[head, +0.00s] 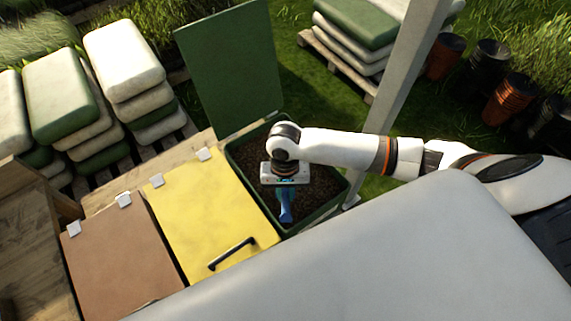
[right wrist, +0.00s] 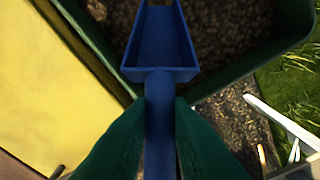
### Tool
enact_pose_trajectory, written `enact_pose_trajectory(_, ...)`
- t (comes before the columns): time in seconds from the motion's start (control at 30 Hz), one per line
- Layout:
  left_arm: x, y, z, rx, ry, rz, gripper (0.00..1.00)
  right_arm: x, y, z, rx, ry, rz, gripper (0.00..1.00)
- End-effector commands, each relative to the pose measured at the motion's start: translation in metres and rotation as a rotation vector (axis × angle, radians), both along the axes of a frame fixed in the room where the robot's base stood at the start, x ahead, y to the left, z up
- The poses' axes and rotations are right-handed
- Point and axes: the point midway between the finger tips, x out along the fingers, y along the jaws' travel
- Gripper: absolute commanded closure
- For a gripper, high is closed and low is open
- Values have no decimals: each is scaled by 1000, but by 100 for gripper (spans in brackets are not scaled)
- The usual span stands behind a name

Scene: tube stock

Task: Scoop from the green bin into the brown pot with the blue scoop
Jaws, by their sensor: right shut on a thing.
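The green bin (head: 338,196) stands open, its green lid (head: 230,70) raised at the back, with dark brown grainy stuff (head: 322,183) inside. My right gripper (head: 286,190) is over the bin, pointing down. It is shut on the handle of the blue scoop (head: 286,209). In the right wrist view the green fingertips (right wrist: 160,115) grip the handle, and the scoop's tray (right wrist: 160,40) looks empty and lies over the bin's opening near its wall (right wrist: 85,35). I cannot tell whether the scoop touches the stuff. The brown pot is not clearly seen. My left gripper is not in view.
A shut yellow lid (head: 205,215) with a black handle and a shut brown lid (head: 120,260) are left of the bin. A pale post (head: 400,85) rises right of it. Stacked sacks (head: 125,62) stand behind at left. Black and orange pots (head: 508,97) stand at far right.

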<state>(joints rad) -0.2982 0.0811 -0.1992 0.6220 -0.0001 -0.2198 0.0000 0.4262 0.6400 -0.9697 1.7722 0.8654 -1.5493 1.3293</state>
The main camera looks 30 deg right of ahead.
Motion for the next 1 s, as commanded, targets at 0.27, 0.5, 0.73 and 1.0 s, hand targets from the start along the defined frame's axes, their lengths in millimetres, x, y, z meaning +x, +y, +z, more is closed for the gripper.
enact_pose_trajectory(0.27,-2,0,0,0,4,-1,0,12,-6,-15,43,87,-4,100)
enact_pose_trajectory(0.5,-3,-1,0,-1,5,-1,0,22,-11,-27,63,123,-3,100)
enact_pose_trajectory(0.73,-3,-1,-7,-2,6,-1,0,33,-16,-41,60,112,-2,100)
enact_pose_trajectory(1.0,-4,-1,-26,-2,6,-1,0,46,-23,-53,53,102,-2,100)
